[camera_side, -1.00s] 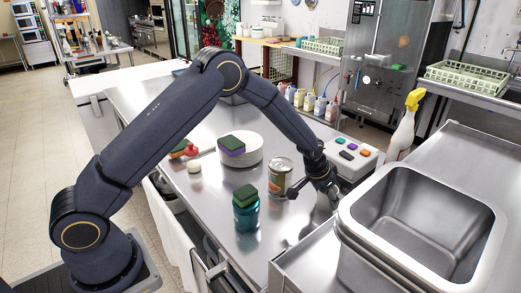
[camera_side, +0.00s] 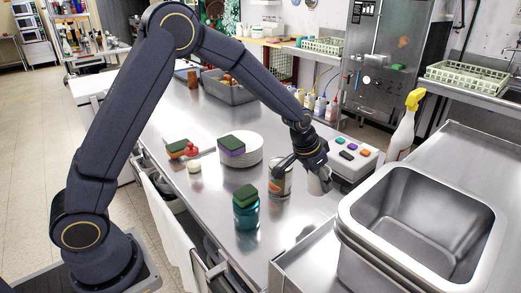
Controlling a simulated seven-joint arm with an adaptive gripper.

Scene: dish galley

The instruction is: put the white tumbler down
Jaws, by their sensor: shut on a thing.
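The white tumbler (camera_side: 319,183) is in my gripper (camera_side: 310,177), right of the middle of the steel counter (camera_side: 190,110). My gripper is shut on it from above and at the side. The fingers and wrist hide the tumbler's upper part. It looks about upright. I cannot tell whether its base touches the counter or hangs just above it. A tin can (camera_side: 281,182) stands close to the left of my gripper, partly covered by one of its fingers.
A teal jar (camera_side: 246,214) with a green sponge (camera_side: 245,193) on top stands front left. A stack of white plates (camera_side: 252,153) bears another sponge. A button box (camera_side: 365,157) is behind right, a deep steel basin (camera_side: 425,225) front right. Counter in front of the can is clear.

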